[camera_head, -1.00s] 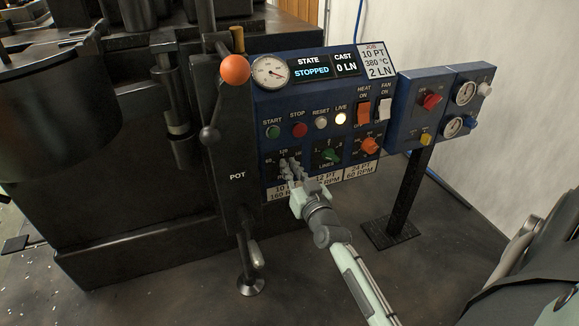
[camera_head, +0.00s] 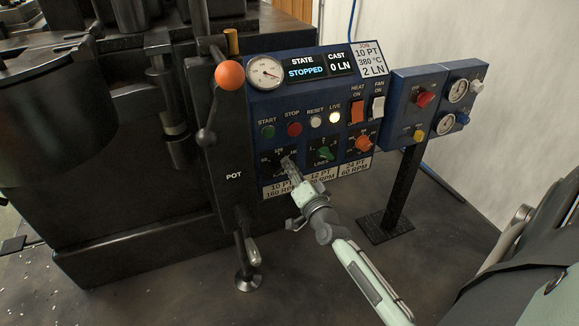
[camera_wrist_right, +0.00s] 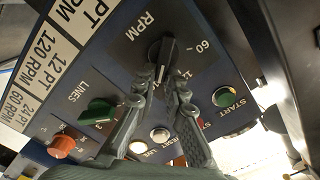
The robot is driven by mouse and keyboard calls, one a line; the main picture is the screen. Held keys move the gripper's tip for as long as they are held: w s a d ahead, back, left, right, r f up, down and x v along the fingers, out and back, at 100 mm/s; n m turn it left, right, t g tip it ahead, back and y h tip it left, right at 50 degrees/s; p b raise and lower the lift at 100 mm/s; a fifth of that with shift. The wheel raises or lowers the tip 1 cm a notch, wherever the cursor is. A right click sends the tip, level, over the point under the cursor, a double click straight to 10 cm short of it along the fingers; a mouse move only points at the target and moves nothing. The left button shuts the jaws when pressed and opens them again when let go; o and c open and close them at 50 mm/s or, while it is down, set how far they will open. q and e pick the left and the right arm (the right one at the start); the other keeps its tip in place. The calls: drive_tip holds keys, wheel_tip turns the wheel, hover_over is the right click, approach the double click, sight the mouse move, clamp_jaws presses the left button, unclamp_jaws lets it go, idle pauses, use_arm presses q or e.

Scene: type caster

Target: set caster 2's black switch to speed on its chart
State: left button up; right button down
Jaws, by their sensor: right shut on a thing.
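The chart (camera_head: 320,181) along the panel's lower edge pairs 10 PT with 160 RPM, 12 PT with 120 RPM and 24 PT with 60 RPM. The job card (camera_head: 370,60) reads 10 PT, 380 °C, 2 LN. My left gripper is out of view.
A green LINES knob (camera_head: 324,153) and an orange knob (camera_head: 363,143) sit right of the black switch. START (camera_head: 267,131) and STOP (camera_head: 294,129) buttons are above. An orange-ball lever (camera_head: 229,75) stands left. The display (camera_head: 306,71) reads STOPPED.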

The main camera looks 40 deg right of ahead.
drive_tip(key=shift+f+m, duration=0.15)
drive_tip(key=shift+m, duration=0.45)
drive_tip(key=shift+d, duration=0.1)
drive_tip(key=c, duration=1.6)
unclamp_jaws()
drive_tip(key=v, duration=1.2)
drive_tip(key=shift+s, duration=0.1)
